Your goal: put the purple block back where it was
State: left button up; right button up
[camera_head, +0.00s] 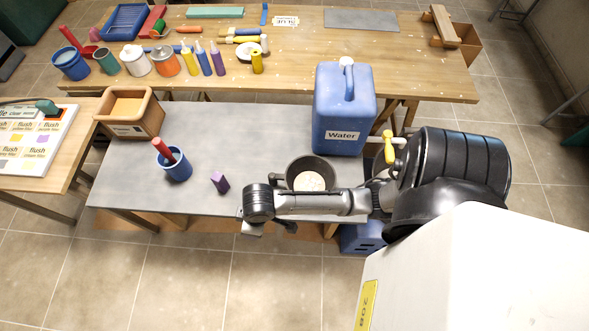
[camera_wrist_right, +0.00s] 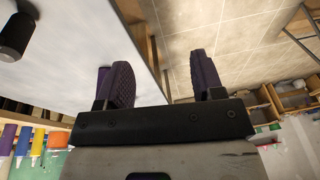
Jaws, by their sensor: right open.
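The small purple block (camera_head: 220,182) lies on the grey table (camera_head: 255,130), right of the blue cup (camera_head: 176,168). My right gripper (camera_head: 268,228) is at the table's front edge, to the right of the block and nearer to me. It is apart from the block in the head view. In the right wrist view its two dark fingers (camera_wrist_right: 163,75) are spread, with nothing visible between them. A purple sliver shows beside the left finger there; I cannot tell whether it is the block. My left gripper is not in view.
A wooden box (camera_head: 130,112) stands behind the blue cup, which holds a red-handled tool. A dark bowl (camera_head: 310,172) and a blue water canister (camera_head: 344,110) are on the right. A printed board (camera_head: 38,140) lies on the left table. The table's middle is clear.

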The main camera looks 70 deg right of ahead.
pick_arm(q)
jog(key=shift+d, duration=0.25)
pick_arm(e)
jog(key=s+d+r+t+h, duration=0.1)
jog(key=s+r, duration=0.3)
jog(key=s, duration=0.8)
jog(key=shift+d+r, duration=0.15)
jog(key=shift+d, duration=0.2)
